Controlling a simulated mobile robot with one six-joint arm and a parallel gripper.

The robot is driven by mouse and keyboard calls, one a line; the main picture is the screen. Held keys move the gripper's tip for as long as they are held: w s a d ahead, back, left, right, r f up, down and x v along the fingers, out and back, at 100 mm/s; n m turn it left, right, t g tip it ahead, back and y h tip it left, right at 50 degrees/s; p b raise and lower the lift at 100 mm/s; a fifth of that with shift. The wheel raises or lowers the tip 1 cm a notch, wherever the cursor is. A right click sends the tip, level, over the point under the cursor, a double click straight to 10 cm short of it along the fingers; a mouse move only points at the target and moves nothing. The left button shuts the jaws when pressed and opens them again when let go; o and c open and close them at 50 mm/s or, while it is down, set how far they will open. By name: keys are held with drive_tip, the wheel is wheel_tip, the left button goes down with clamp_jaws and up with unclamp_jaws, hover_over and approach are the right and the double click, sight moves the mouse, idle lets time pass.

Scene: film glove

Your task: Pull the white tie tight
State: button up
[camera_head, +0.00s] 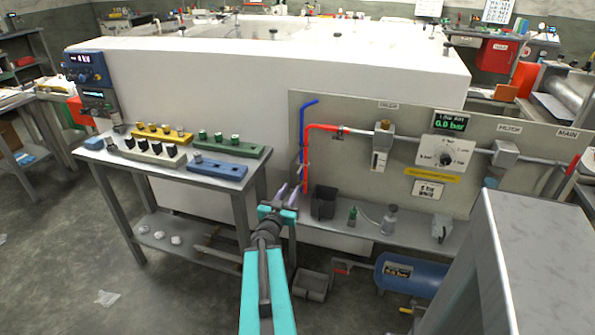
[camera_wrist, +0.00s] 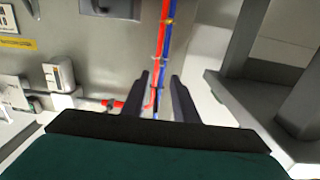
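A red hose (camera_head: 305,165) and a blue hose (camera_head: 302,130) run side by side down the left end of the grey panel. In the wrist view the red hose (camera_wrist: 158,62) and blue hose (camera_wrist: 166,50) pass between and beyond my fingers. A small yellowish band (camera_wrist: 170,22) crosses them near the top. Other small marks sit lower on the hoses, but I cannot clearly tell which is the white tie. My gripper (camera_head: 288,193) is open and empty, just in front of the lower hoses. It also shows in the wrist view (camera_wrist: 160,80), its fingers apart.
A metal table (camera_head: 185,160) with coloured valve blocks stands left of my arm. A shelf below the panel holds a dark bin (camera_head: 323,202) and small bottles (camera_head: 389,220). A blue tank (camera_head: 410,273) lies below. A grey block (camera_head: 540,255) stands close on the right.

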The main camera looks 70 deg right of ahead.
sight(300, 170)
drive_tip(key=shift+w+d, duration=0.15)
drive_tip(key=shift+w+d, duration=0.15)
drive_tip(key=shift+d, duration=3.2)
drive_tip(key=shift+w+d, duration=0.15)
drive_tip(key=shift+d, duration=3.15)
drive_tip(key=shift+c, duration=0.3)
clamp_jaws()
